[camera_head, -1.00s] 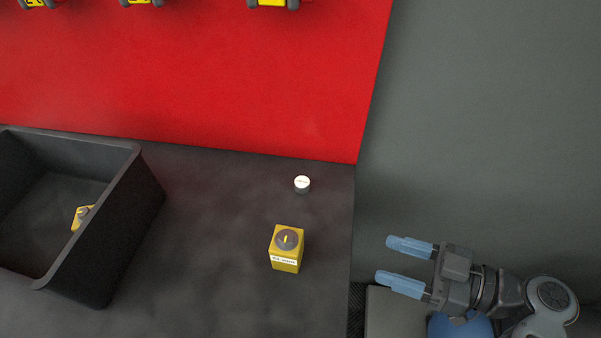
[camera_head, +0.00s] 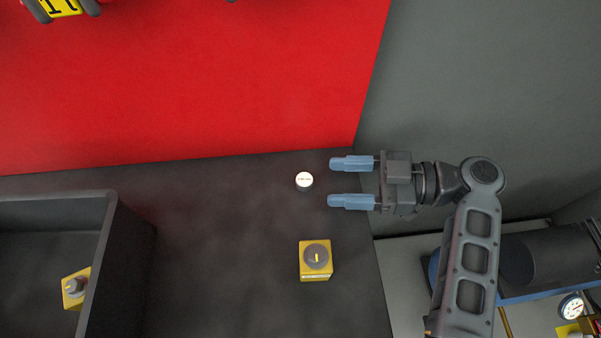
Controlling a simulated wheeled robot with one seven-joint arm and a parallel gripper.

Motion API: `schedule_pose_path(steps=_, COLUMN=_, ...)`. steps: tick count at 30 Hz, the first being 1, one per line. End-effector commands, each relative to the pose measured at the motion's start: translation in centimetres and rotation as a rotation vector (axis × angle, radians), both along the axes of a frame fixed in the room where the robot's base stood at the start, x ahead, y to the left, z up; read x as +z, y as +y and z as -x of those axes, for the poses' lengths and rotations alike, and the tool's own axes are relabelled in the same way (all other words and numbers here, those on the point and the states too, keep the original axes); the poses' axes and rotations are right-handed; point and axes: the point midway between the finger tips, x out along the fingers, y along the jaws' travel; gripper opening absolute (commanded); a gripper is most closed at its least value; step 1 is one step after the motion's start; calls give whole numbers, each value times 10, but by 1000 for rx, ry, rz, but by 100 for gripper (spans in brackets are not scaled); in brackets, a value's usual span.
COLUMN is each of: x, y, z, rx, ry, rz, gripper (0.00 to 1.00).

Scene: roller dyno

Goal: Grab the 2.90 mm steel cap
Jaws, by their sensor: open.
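A small round cap (camera_head: 304,181) with a white labelled top and a dark side stands on the dark bench near its back right. The label is too small to read. My gripper (camera_head: 341,181) has two blue fingers, spread apart and empty, pointing left. The cap lies just left of the fingertips, about level with the gap between them in the picture. The height of the fingers over the bench is hard to tell.
A yellow block (camera_head: 316,272) with a grey round knob stands in front of the cap. A black bin (camera_head: 128,255) at the left holds another yellow piece (camera_head: 76,289). A red panel (camera_head: 200,85) rises behind the bench. The bench between bin and cap is clear.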

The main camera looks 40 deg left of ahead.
Motion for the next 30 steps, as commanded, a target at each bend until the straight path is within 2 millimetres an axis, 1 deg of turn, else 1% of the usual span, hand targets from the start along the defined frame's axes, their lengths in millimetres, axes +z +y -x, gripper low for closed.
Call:
schedule_pose_path(steps=7, x=1, y=26, z=20, rx=4, ry=1, rz=1, gripper=61)
schedule_pose_path(steps=12, x=-4, y=41, z=31, rx=2, ry=1, rz=1, gripper=61)
schedule_pose_path(steps=21, x=-6, y=44, z=33, rx=0, ry=0, rz=0, gripper=61)
schedule_pose_path(steps=30, x=-6, y=44, z=33, rx=0, ry=0, rz=0, gripper=32)
